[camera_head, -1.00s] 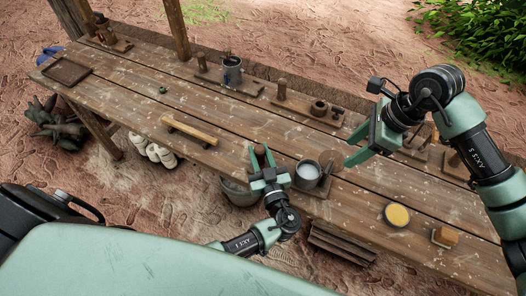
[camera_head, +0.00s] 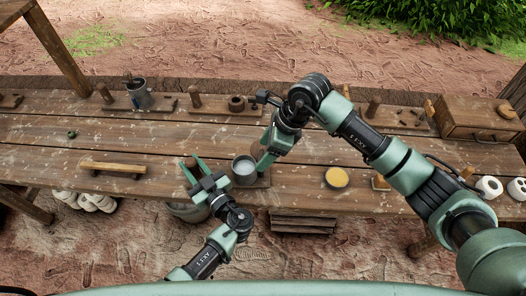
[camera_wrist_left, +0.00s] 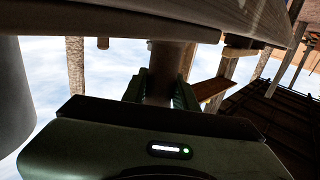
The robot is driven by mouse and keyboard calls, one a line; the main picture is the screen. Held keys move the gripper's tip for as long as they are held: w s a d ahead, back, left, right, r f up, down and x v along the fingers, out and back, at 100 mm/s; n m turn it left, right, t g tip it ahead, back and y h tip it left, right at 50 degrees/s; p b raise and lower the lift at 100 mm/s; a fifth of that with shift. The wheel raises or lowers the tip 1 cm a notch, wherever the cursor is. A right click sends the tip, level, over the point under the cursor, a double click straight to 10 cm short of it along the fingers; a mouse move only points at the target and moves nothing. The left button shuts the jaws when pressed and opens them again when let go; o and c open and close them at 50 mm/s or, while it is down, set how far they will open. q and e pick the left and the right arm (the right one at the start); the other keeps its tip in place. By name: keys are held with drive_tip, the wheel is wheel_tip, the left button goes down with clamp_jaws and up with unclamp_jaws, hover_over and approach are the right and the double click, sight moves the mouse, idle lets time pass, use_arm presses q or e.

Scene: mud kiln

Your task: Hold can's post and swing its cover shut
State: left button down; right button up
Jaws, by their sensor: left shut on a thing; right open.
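The grey can (camera_head: 243,172) stands on a small wooden board near the table's front edge, with its mouth uncovered and pale inside. Its brown cover (camera_head: 257,147) seems to stand raised behind the can, mostly hidden by my right gripper. My left gripper (camera_head: 193,167) is shut on the brown wooden post (camera_head: 190,162) left of the can. In the left wrist view the post (camera_wrist_left: 169,75) stands between the two fingers. My right gripper (camera_head: 266,155) is open at the can's right rear, close to the cover; contact cannot be told.
A wooden bar (camera_head: 113,168) lies to the left and a yellow-filled round dish (camera_head: 337,177) to the right. A grey mug (camera_head: 138,96) and wooden posts on boards line the back. A wooden box (camera_head: 478,118) stands at back right.

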drive_tip(key=shift+a+f, duration=0.25)
drive_tip(key=shift+f, duration=0.4)
clamp_jaws()
drive_tip(key=shift+w, duration=0.1)
